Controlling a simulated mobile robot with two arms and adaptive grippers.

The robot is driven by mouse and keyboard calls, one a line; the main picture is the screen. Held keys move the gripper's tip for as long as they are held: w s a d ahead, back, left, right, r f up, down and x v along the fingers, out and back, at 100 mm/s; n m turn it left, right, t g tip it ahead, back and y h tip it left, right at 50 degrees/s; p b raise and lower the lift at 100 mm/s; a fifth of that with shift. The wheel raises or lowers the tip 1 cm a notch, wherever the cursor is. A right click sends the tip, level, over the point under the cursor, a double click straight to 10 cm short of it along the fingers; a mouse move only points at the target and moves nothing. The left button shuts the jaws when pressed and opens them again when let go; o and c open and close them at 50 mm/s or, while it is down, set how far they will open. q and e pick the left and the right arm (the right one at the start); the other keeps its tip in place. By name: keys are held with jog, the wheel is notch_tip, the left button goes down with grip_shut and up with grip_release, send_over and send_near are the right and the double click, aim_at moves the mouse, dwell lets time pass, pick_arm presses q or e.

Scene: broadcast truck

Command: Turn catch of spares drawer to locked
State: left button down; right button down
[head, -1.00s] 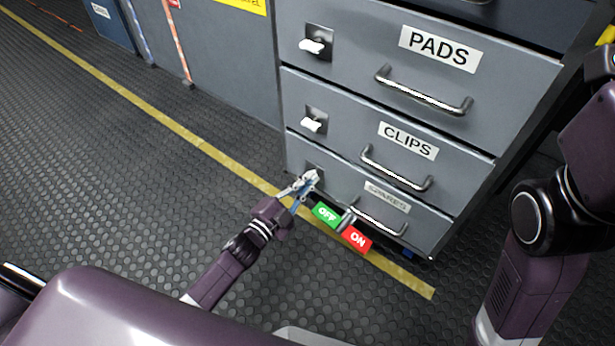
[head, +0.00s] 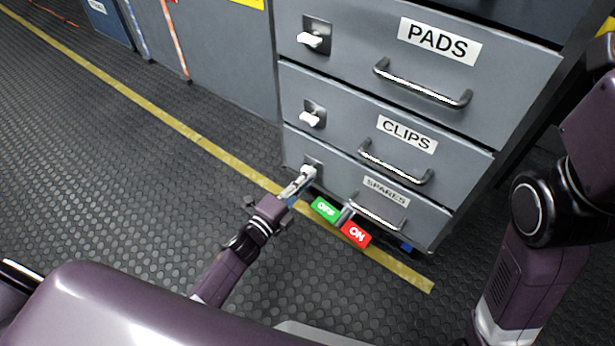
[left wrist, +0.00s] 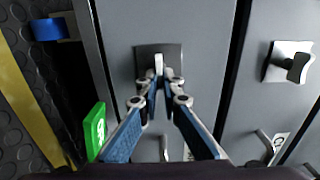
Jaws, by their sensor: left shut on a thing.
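The spares drawer (head: 345,195) is the lowest of the labelled drawers and looks closed. Its catch is a white knob on a dark plate at the drawer's left end, and the plate (left wrist: 174,52) shows in the left wrist view. My left gripper (head: 305,176) is at this catch. In the left wrist view the fingers (left wrist: 162,80) close on the white knob (left wrist: 158,64), which stands along the picture's vertical there. The fingers hide part of the knob. My right gripper is out of view; only my right arm shows at the right edge of the head view.
Above are the clips drawer (head: 400,160) and the pads drawer (head: 450,75), each with a white catch and a bar handle. A green OFF sign (head: 325,209) and a red ON sign (head: 356,234) stand low before the spares drawer. Open floor lies left.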

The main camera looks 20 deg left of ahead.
pick_arm(q)
jog(key=shift+d, duration=0.1)
dwell(0.4)
jog(key=c, duration=2.1)
grip_release()
jog(key=v, duration=1.2)
